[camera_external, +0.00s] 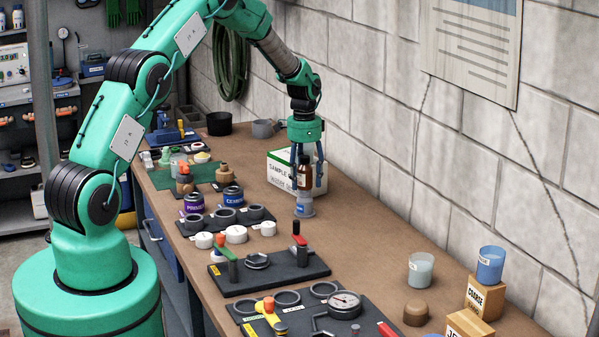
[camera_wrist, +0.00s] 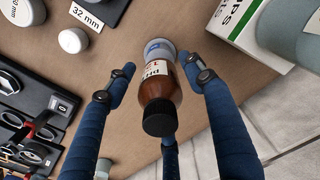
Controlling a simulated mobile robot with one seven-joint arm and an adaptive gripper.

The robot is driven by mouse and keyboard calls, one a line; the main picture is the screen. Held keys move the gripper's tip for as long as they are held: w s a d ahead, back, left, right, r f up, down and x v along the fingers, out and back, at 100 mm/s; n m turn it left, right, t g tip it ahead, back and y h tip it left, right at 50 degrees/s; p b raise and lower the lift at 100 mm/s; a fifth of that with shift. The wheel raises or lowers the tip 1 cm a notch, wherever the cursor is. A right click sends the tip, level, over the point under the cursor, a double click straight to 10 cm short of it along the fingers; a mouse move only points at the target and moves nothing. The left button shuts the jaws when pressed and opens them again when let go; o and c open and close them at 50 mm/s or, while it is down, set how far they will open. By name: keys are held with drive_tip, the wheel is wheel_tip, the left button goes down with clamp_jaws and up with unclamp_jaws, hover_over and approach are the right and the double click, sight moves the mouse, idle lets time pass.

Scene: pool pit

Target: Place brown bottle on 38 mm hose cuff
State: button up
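The brown bottle (camera_external: 304,174) stands upright, black cap up, on top of a grey hose cuff (camera_external: 304,206) that has a blue label. My gripper (camera_external: 307,183) is around the bottle from above, its blue fingers pointing down. In the wrist view the bottle (camera_wrist: 161,88) is between the fingers of my gripper (camera_wrist: 156,69), with visible gaps on its left and right sides. The gripper looks open. The cuff (camera_wrist: 158,47) shows beyond the bottle's base, partly hidden by it. A third finger lies behind the cap, and its contact cannot be told.
A white and green sample box (camera_external: 285,172) stands close behind the bottle. Black boards with rings (camera_external: 225,217) and white caps (camera_external: 236,234) lie to the left and front. Candle-like cups and wooden blocks (camera_external: 485,297) are at front right. The block wall borders the bench.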

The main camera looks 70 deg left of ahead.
sight(305, 157)
drive_tip(key=shift+r, duration=0.1)
wheel_tip(305, 157, up, 12)
drive_tip(key=shift+r+p, duration=0.1)
drive_tip(key=shift+p, duration=0.2)
idle(0.7)
idle(0.5)
drive_tip(key=shift+r, duration=0.15)
drive_tip(key=s+d+r+t+y, duration=0.1)
drive_tip(key=s+d+r, duration=0.5)
drive_tip(key=d+r, duration=0.65)
drive_tip(key=s+d+r+t, duration=0.1)
drive_tip(key=s+d+r, duration=0.4)
drive_tip(key=d+r, duration=0.75)
drive_tip(key=s+d+r+n+t, duration=0.15)
drive_tip(key=s+d+r, duration=0.25)
drive_tip(key=s+d, duration=0.85)
drive_tip(key=s+d+f+t, duration=0.1)
drive_tip(key=s+d, duration=0.2)
drive_tip(key=s, duration=0.5)
drive_tip(key=s+d+f+t, duration=0.1)
drive_tip(key=s+d, duration=0.3)
drive_tip(key=s, duration=0.4)
drive_tip(key=shift+d+f+h, duration=0.25)
drive_tip(key=shift+f+h, duration=0.15)
drive_tip(key=shift+f, duration=0.1)
